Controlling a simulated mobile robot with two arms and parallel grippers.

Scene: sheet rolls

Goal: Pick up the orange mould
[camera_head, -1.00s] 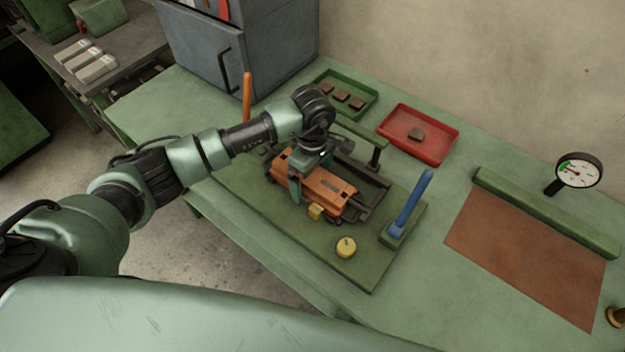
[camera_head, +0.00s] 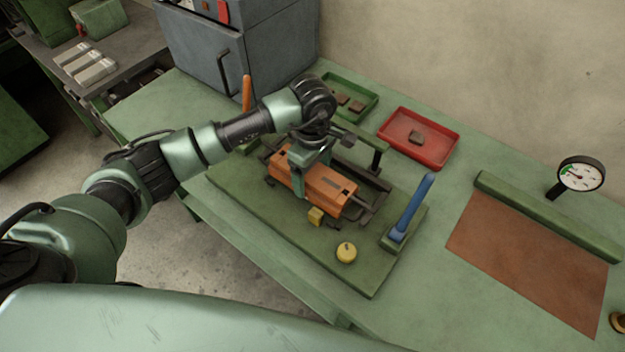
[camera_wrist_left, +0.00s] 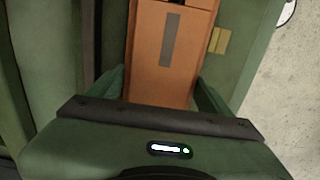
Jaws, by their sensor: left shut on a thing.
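The orange mould (camera_head: 318,189) is a long copper-orange block with a grey strip on its top. It sits at the dark rail frame on the green base plate in the head view, seemingly a little raised; its underside is hidden. My left gripper (camera_head: 306,180) comes from above with one finger down the near side of the mould. In the left wrist view the mould (camera_wrist_left: 167,60) lies between the two fingers (camera_wrist_left: 160,95), and the gripper is shut on it. My right gripper is not in view.
A yellow block (camera_head: 316,215) and a yellow round knob (camera_head: 346,252) sit in front of the mould. A blue handle (camera_head: 412,205) stands to the right, an orange handle (camera_head: 247,92) behind left. A red tray (camera_head: 440,153) and green tray (camera_head: 372,104) lie behind.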

